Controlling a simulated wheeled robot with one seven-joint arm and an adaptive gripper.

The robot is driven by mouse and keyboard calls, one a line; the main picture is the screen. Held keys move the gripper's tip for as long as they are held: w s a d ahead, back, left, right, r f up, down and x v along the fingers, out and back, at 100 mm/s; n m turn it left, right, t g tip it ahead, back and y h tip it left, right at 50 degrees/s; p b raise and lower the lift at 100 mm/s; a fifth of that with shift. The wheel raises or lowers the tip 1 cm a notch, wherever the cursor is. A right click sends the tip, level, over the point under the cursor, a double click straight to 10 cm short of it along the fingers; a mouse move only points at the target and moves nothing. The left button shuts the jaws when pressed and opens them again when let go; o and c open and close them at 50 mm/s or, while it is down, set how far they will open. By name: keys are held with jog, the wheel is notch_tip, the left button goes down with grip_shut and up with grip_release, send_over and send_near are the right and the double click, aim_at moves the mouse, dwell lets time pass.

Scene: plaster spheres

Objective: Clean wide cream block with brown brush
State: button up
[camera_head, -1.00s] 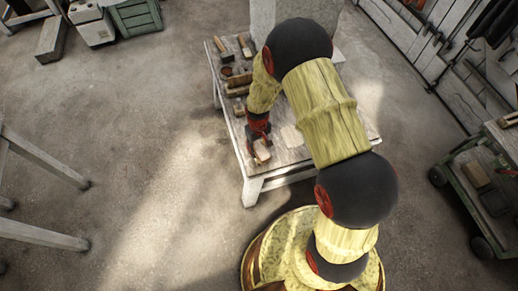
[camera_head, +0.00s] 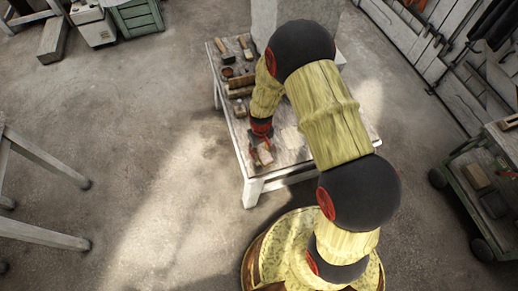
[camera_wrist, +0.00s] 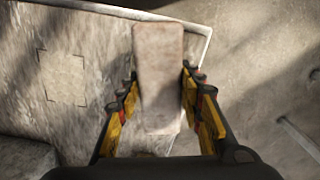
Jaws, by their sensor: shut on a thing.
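My gripper (camera_wrist: 160,98) is shut on an oblong pale cream block (camera_wrist: 160,60). Its yellow-and-black fingers lie along both long sides, and the block's far end sticks out beyond the fingertips. In the head view the block (camera_head: 265,157) shows at the table's near left corner, below the red and black wrist. Whether it touches the table is unclear. A brush-like tool with a brown handle (camera_head: 246,45) lies at the table's far end. Brown oblong pieces (camera_head: 240,82) lie nearer; their details are too small to tell whether one is a brush.
The worn whitish table (camera_head: 250,172) has a pale square patch (camera_head: 291,138), also in the wrist view (camera_wrist: 62,77). Small tools and a round brown dish (camera_head: 227,72) crowd its far left side. A large grey block stands at the back. Open floor lies left.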

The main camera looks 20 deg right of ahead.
jog(key=shift+s+d, duration=0.25)
jog(key=shift+s, duration=0.75)
jog(key=shift+w+f, duration=0.1)
jog(key=shift+w+a, duration=0.3)
jog(key=shift+w, duration=0.75)
jog(key=shift+w+a, duration=0.25)
jog(key=shift+w, duration=0.8)
jog(key=shift+s, duration=0.1)
jog(key=shift+s+d+p, duration=0.25)
jog(key=shift+s+d, duration=0.05)
jog(key=shift+s, duration=0.75)
jog(key=shift+s+d+p, duration=0.2)
jog(key=shift+s+d, duration=0.05)
jog(key=shift+s, duration=0.8)
jog(key=shift+w, duration=0.15)
